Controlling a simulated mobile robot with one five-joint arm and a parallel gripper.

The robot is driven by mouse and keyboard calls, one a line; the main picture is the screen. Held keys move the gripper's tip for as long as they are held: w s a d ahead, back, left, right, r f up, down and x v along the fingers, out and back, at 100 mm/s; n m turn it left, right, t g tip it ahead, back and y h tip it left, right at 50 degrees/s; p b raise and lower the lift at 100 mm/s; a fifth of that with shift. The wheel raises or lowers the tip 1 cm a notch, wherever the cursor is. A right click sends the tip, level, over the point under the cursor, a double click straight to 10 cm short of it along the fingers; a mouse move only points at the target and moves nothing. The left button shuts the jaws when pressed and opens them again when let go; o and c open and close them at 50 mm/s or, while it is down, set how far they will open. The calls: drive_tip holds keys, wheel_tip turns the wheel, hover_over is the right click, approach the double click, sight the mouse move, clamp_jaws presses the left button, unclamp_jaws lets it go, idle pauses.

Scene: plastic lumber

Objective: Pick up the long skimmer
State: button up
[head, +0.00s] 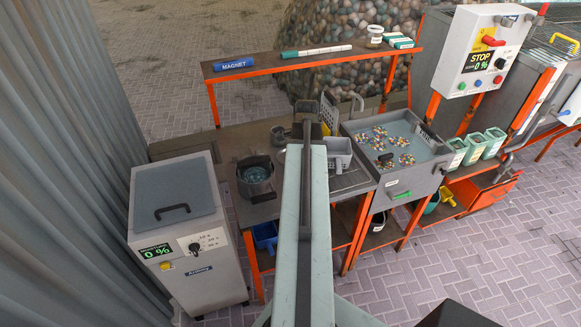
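My arm reaches forward from the bottom of the head view. My gripper (306,112) is the dark end over the workbench, seen from behind, so its fingers cannot be made out. A grey perforated, upright tool (329,114) stands just right of it and may be the skimmer. A thin curved handle (358,101) rises beside it above a light grey basket (339,149). I cannot tell whether the handle belongs to the perforated tool. My arm hides part of the bench, and I see nothing held in the gripper.
A sink tank (398,180) with colored pellets is to the right, a dark pot (255,178) to the left. An orange-framed shelf (272,68) behind holds a green-ended white stick (316,51). A grey machine (180,230) stands at left; paved floor lies front right.

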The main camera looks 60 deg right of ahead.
drive_tip(key=shift+f, duration=0.85)
drive_tip(key=shift+r, duration=0.2)
drive_tip(key=c, duration=1.9)
